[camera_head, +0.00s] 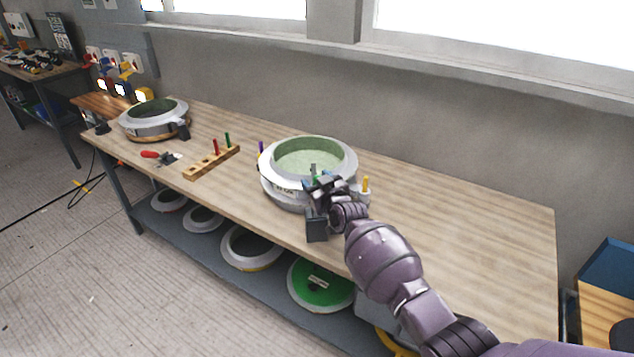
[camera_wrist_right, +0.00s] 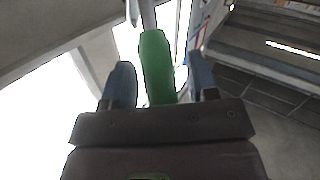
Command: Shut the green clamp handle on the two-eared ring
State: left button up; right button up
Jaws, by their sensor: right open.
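The ring mould (camera_head: 275,185) stands on the bench, pale grey with a light green inside. I cannot make out its ears clearly. A purple handle (camera_head: 261,148) stands up at its left side and a yellow handle (camera_head: 365,184) at its right. The green clamp handle (camera_wrist_right: 157,68) is in the right wrist view, between the two fingers of my right gripper (camera_wrist_right: 161,80). The fingers are open, with gaps on both sides of the handle. In the head view my right gripper (camera_head: 318,186) is at the ring's near side and hides most of the clamp. My left gripper is out of view.
A wooden block (camera_head: 210,163) with red and green pegs and a red-handled tool (camera_head: 150,154) lie to the left. Another ring mould (camera_head: 150,122) stands at the bench's far left. The bench (camera_head: 470,225) is clear at right. Several rings lie on the shelf below.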

jog(key=shift+s, duration=0.1)
jog(key=shift+s+d, duration=0.2)
jog(key=shift+s, duration=0.3)
jog(key=v, duration=0.9)
jog(key=shift+s+d+b, duration=0.15)
jog(key=shift+s+b, duration=0.1)
jog(key=shift+b, duration=0.05)
